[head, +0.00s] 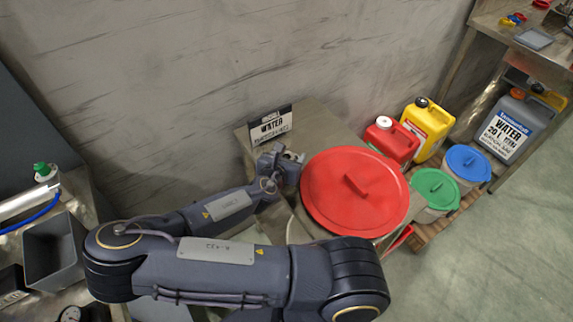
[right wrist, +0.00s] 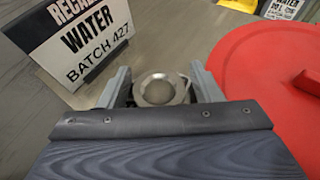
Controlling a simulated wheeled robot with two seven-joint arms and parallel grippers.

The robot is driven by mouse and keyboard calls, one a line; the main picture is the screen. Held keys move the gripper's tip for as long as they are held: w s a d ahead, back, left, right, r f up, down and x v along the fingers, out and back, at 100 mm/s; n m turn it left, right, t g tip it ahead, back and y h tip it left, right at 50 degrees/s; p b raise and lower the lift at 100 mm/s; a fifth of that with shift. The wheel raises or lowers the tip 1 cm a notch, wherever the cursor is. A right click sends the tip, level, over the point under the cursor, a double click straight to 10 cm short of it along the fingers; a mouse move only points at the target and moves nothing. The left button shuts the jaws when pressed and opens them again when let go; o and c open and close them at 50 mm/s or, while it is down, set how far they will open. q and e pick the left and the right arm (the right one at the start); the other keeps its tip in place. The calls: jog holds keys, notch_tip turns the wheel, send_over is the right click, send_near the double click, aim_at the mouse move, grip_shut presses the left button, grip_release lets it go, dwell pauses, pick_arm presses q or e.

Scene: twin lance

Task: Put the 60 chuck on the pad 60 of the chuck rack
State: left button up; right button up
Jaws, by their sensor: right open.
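My right gripper (head: 284,162) is over the metal table beside the red lid, and its jaws are open. In the right wrist view, a round silver metal piece with a hollow top (right wrist: 162,89) sits between the two fingers of the gripper (right wrist: 161,84). It may be the 60 chuck, but no number shows on it. I cannot tell whether the fingers touch it, and its lower part is hidden by the gripper body. I cannot make out the chuck rack or pad 60 in either view. My left gripper is not in view.
A recall water sign (head: 270,125) stands behind the gripper, close by in the wrist view. A large red lid (head: 335,195) lies just right. Red (head: 392,142) and yellow (head: 428,127) cans and lidded buckets stand further right. A grey bin (head: 52,250) is at left.

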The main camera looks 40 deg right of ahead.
grip_shut()
dwell(0.3)
jog(key=shift+r, duration=0.1)
